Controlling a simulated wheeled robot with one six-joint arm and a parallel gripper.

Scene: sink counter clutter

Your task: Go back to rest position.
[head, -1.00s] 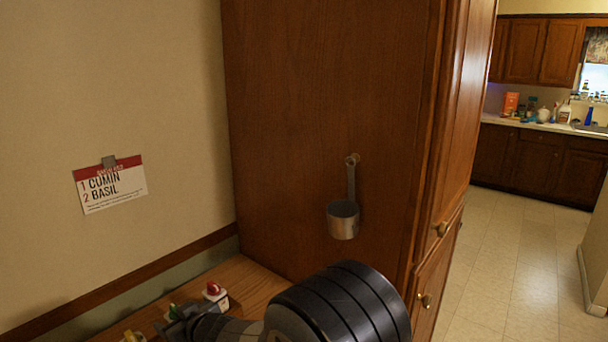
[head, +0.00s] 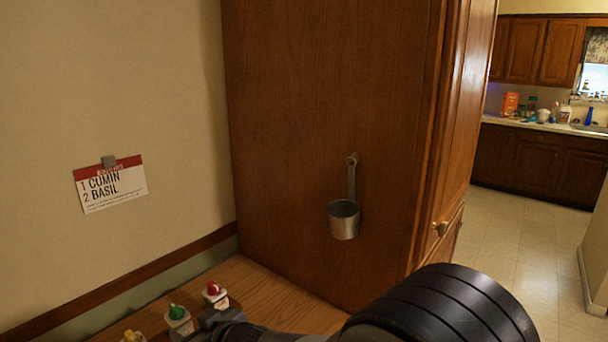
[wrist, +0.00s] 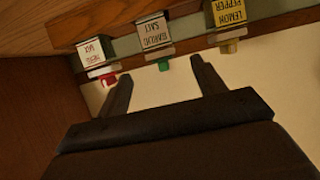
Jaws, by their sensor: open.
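My gripper (head: 216,318) is low in the head view, in front of the bottles and partly cut off by the lower edge. A red-capped bottle (head: 213,296), a green-capped bottle (head: 178,320) and a yellow-capped bottle (head: 132,336) stand in a row on the wooden counter. They appear upside down in the wrist view; the green-capped one (wrist: 154,41) reads garlic salt and the yellow-capped one (wrist: 228,18) reads lemon pepper. The gripper appears clear of them.
A wooden cabinet side (head: 300,120) rises behind the counter (head: 270,292), with a metal measuring cup (head: 344,220) hanging on it. A card (head: 110,184) listing cumin and basil is on the left wall. Open floor (head: 515,270) lies to the right.

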